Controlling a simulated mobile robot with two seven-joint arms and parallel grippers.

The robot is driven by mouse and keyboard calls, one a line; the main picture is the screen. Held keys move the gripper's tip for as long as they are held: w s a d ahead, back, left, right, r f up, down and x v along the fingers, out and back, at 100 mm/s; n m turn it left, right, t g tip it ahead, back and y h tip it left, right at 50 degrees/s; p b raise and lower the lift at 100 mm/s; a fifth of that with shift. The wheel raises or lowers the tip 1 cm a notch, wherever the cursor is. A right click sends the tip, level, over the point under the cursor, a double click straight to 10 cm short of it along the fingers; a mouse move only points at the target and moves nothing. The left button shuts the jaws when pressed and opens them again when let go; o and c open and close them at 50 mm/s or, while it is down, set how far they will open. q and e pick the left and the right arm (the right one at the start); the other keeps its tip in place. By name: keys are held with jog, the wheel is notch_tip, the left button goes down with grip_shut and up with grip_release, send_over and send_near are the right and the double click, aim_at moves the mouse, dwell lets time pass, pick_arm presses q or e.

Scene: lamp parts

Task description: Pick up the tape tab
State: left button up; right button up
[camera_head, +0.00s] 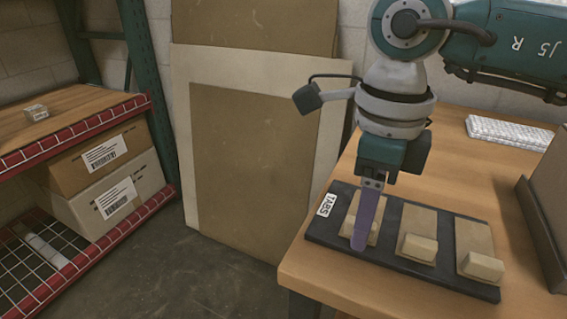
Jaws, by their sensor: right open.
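A dark tray (322,235) with a white TABS label lies on the wooden table. It holds three beige tape tabs, each a flat strip with a thicker block at its near end: the left tab (373,236), the middle tab (418,247) and the right tab (481,267). My right gripper (360,246) points down over the left tab, and its purple finger hides part of it. The gripper is open, though the fingers line up and show as one. I cannot tell whether it touches the tab. My left gripper is not in view.
A white keyboard-like object (509,132) lies at the back of the table (340,285). An upright brown panel (540,235) stands at the right edge. A shelf (70,105) with cardboard boxes (105,200) is at left, with large boards (250,150) against the wall.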

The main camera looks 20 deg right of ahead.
jog(key=shift+f, duration=0.15)
grip_shut()
dwell(0.4)
